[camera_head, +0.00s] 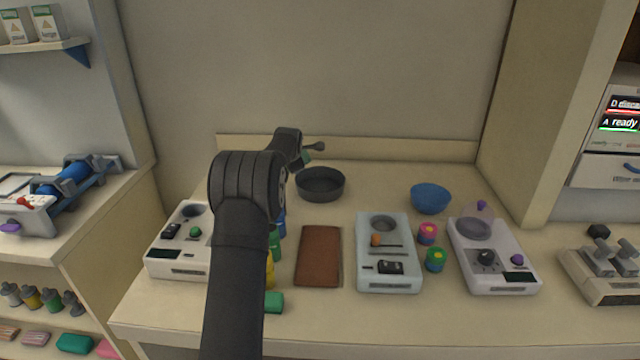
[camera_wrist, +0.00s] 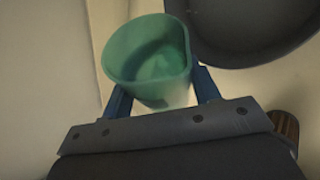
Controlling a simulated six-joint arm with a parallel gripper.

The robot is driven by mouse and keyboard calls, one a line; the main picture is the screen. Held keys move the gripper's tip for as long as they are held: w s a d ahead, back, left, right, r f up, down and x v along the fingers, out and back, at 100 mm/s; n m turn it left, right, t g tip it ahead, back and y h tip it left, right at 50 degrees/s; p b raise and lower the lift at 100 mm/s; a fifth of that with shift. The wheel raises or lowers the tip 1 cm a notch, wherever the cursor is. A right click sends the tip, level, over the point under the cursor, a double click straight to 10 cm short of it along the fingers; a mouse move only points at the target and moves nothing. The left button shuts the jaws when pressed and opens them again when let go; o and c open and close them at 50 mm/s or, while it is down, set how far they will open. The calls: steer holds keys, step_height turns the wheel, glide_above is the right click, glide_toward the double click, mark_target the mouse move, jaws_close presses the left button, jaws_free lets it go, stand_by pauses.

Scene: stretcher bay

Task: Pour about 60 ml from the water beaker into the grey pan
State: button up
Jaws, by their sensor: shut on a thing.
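A green beaker (camera_wrist: 150,92) is in my gripper (camera_wrist: 162,94) in the wrist view, with a blue finger on each side of it. I look into its open mouth; the water level is not clear. In the head view my arm hides most of the gripper, and only a small green part of the beaker (camera_head: 306,158) shows. The dark grey pan (camera_head: 321,190) stands at the back of the counter, just right of and below that green part. In the wrist view the pan (camera_wrist: 250,55) lies at the upper right, beside the beaker. The beaker's exact tilt is hard to tell.
A blue bowl (camera_head: 431,198) stands right of the pan. A brown mat (camera_head: 319,256), a pale blue device (camera_head: 389,270) and a white device (camera_head: 495,262) lie in front. Coloured items, partly behind my arm, include a green one (camera_head: 274,302). The back wall is close behind.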

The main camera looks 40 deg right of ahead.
steer(key=shift+r, duration=0.15)
steer(key=shift+f+n+g+h, duration=0.45)
steer(key=shift+n+g+h, duration=0.05)
steer(key=shift+h, duration=0.1)
steer(key=shift+r+h, duration=0.25)
steer(key=shift+h, duration=0.15)
steer(key=shift+w+r+n+g+b, duration=0.1)
steer(key=shift+n+g+b, duration=0.2)
steer(key=shift+b, duration=0.15)
stand_by(0.7)
steer(key=shift+a+r, duration=0.1)
steer(key=shift+r, duration=0.15)
steer(key=shift+w+a+f+n+g+h, duration=0.2)
steer(key=shift+f+n+h, duration=0.1)
steer(key=shift+f, duration=0.15)
steer(key=shift+w+a+f+n+g+h, duration=0.2)
steer(key=shift+f+h, duration=0.1)
steer(key=shift+f, duration=0.1)
steer(key=shift+w+a+f+n+g+h+b, duration=0.1)
steer(key=shift+w+a+n+g+h+b, duration=0.3)
steer(key=shift+h, duration=0.2)
steer(key=shift+w+a+f+n+g+h, duration=0.15)
steer(key=shift+a+f+n+h, duration=0.1)
steer(key=shift+f+h, duration=0.15)
steer(key=shift+w+a+f+n+g+h, duration=0.2)
steer(key=shift+f+h, duration=0.1)
steer(key=shift+f, duration=0.2)
steer(key=shift+w+a+f+n+g+h, duration=0.25)
steer(key=shift+a+n+h, duration=0.1)
steer(key=shift+n+h, duration=0.3)
